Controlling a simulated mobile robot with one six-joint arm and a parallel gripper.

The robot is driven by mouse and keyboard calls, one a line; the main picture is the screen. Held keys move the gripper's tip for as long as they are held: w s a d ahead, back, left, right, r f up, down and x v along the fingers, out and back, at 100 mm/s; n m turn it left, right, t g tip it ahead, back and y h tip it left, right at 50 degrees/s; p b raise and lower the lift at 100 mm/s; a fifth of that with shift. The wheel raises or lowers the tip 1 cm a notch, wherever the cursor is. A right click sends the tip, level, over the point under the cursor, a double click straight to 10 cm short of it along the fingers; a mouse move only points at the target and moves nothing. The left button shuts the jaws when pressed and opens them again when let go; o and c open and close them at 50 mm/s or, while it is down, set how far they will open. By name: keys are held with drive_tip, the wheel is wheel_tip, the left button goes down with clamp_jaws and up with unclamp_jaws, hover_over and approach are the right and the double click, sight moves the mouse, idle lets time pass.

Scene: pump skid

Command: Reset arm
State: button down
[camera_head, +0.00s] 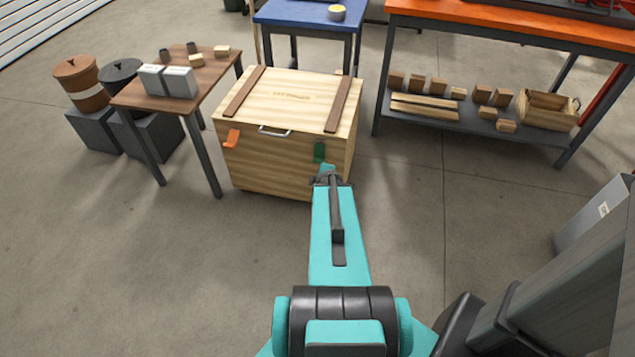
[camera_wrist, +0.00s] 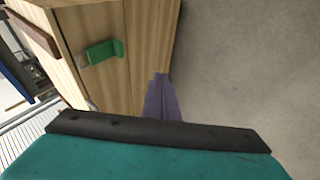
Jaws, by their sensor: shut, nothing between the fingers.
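My teal arm reaches forward from the bottom of the head view to the front right of a wooden chest. My gripper (camera_wrist: 160,82) shows in the wrist view as narrow purple-grey fingers, shut and empty, beside the chest's right front edge. In the head view the fingers are mostly hidden behind my wrist. The chest (camera_head: 262,160) has its lid down, with two brown strips and a metal handle (camera_head: 275,131). A green latch (camera_head: 319,151) is on its front right, an orange latch (camera_head: 232,137) on its front left. The green latch also shows in the wrist view (camera_wrist: 101,52), apart from my fingers.
A small brown table (camera_head: 188,60) with white boxes stands left of the chest, near two lidded bins (camera_head: 78,75). A blue table (camera_head: 300,13) stands behind. An orange-topped bench (camera_head: 510,28) with wooden blocks on its shelf stands right. Floor (camera_head: 130,270) at the front left is clear.

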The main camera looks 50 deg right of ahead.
idle(0.7)
drive_tip(key=w+a+f+n+y+p, duration=0.1)
drive_tip(key=w+a+f+n, duration=0.15)
drive_tip(key=a, duration=0.55)
drive_tip(key=w+a+f+n+y+p, duration=0.1)
drive_tip(key=w+a, duration=0.3)
drive_tip(key=a, duration=0.4)
drive_tip(key=w+a+f+n+y, duration=0.1)
drive_tip(key=w+a+n+y, duration=0.15)
drive_tip(key=a, duration=0.55)
drive_tip(key=s+a+f+g+p, duration=0.15)
drive_tip(key=a+f, duration=0.25)
drive_tip(key=a, duration=0.6)
drive_tip(key=s+a+f+m+g+y+p, duration=0.1)
drive_tip(key=s+a+f+g, duration=0.1)
drive_tip(key=s+a, duration=0.4)
drive_tip(key=s+a+f+m+g+y, duration=0.1)
drive_tip(key=s+a+g, duration=0.2)
drive_tip(key=s+a, duration=0.25)
drive_tip(key=s+r+m+g+h, duration=0.1)
drive_tip(key=s+m+g+h, duration=0.1)
drive_tip(key=s+m+g, duration=0.3)
drive_tip(key=s+m, duration=0.4)
drive_tip(key=s, duration=0.2)
drive_tip(key=shift+s, duration=0.25)
